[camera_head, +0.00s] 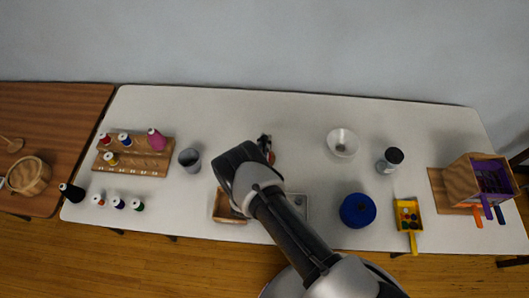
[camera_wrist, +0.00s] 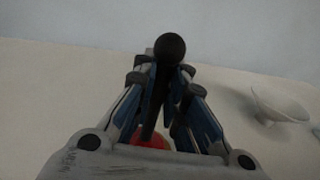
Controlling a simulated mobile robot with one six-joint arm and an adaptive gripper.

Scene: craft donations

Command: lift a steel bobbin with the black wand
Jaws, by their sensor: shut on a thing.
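My gripper (camera_head: 265,143) is above the middle of the white table. In the wrist view, my gripper (camera_wrist: 161,85) is shut on the black wand (camera_wrist: 170,47), a dark shaft with a round black end that points away between the fingers. A red part (camera_wrist: 150,141) shows low between the fingers; I cannot tell whether it belongs to the wand. A grey shallow tray (camera_head: 305,212) is partly hidden behind my arm, with a small grey round thing (camera_head: 298,201) in it that may be a steel bobbin. No bobbin shows clearly on the wand.
A wooden tray (camera_head: 218,214) is partly hidden left of my arm. A grey cup (camera_head: 190,160) and a spool rack (camera_head: 140,168) stand left.

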